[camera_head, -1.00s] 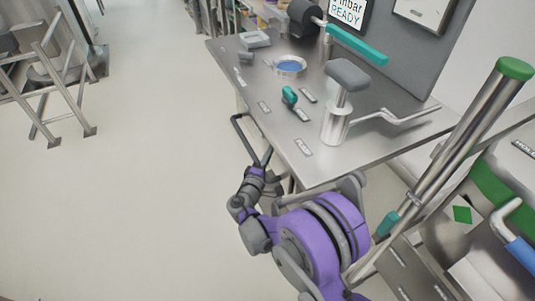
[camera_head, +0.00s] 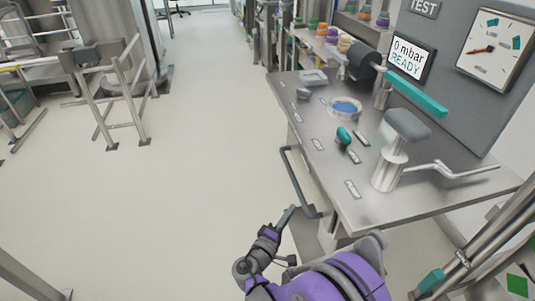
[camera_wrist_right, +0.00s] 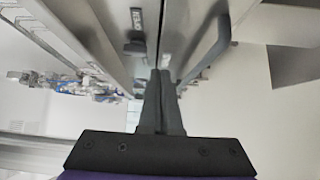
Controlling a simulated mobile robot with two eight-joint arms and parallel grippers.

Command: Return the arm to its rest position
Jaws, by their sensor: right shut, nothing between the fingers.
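My right arm, purple and grey, comes in at the bottom of the head view. Its gripper (camera_head: 290,211) is shut and empty, beside the left front edge of the steel bench and just left of its bent grey rail. In the right wrist view the two dark fingers (camera_wrist_right: 160,98) lie together and point away from the camera, with nothing between them. The bent rail (camera_wrist_right: 212,48) shows to the right of the fingers, apart from them in that picture. My left gripper is not in view.
The steel bench (camera_head: 345,203) carries a grey-padded post (camera_head: 390,165), a blue-filled dish (camera_head: 345,107) and a teal knob (camera_head: 343,136). A gauge panel (camera_head: 490,48) stands behind. A metal frame (camera_head: 115,95) stands at the upper left. The pale floor (camera_head: 190,160) between is clear.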

